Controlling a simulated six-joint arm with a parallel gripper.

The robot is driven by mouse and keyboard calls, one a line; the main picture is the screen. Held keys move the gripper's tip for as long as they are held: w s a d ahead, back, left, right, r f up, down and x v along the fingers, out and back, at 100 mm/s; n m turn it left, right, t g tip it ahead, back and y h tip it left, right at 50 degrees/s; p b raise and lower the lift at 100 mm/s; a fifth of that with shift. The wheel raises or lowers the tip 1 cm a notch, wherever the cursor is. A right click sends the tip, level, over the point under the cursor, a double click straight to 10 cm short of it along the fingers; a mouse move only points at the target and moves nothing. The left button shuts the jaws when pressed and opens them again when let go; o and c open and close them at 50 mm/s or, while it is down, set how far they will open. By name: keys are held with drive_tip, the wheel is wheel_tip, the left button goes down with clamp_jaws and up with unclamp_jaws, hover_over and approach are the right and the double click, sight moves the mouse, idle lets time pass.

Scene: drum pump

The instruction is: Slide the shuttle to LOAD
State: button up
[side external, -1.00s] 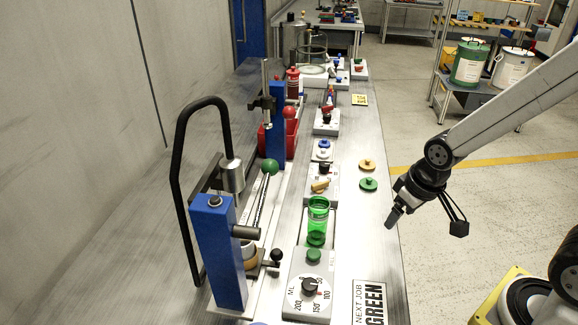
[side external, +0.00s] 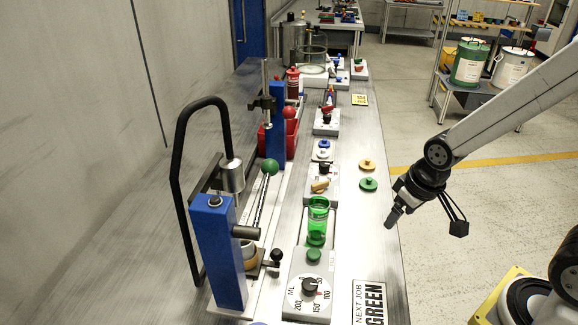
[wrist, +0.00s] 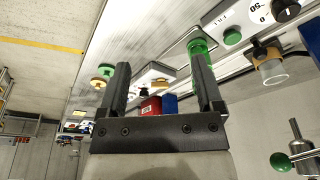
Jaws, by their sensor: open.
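I take the shuttle to be the small carrier (side external: 251,270) low in the blue press at the front left; the press post partly hides it. It holds a pale cup with a tan collar, and a black ball knob (side external: 277,256) sticks out on its right. The cup and collar (wrist: 268,62) also show at the upper right of the wrist view. I cannot read a LOAD mark. My gripper (side external: 390,222) is open and empty above the table's right edge, well right of the shuttle. In the wrist view its fingers (wrist: 160,64) are wide apart.
A green cup (side external: 317,222) and a dial panel (side external: 308,297) stand between my gripper and the shuttle. The table strip around the green knob (side external: 368,184) is mostly clear.

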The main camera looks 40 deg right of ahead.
drive_tip(key=shift+c, duration=0.6)
drive_tip(key=n, duration=2.2)
hover_over(278, 251)
drive_tip(key=s, duration=0.2)
drive_tip(key=s+x, duration=0.1)
drive_tip(key=x, duration=0.2)
drive_tip(key=shift+w+d+f+g+y, duration=0.15)
drive_tip(key=shift+w+f+g+y, duration=0.15)
drive_tip(key=shift+w, duration=0.1)
drive_tip(key=shift+w+a+f, duration=0.1)
drive_tip(key=shift+w+f, duration=0.15)
drive_tip(key=shift+f, duration=1)
drive_tip(key=shift+w+a+f, duration=0.1)
drive_tip(key=shift+w+f, duration=0.15)
drive_tip(key=shift+f, duration=1.05)
drive_tip(key=shift+w+f, duration=0.2)
drive_tip(key=shift+f, duration=1.05)
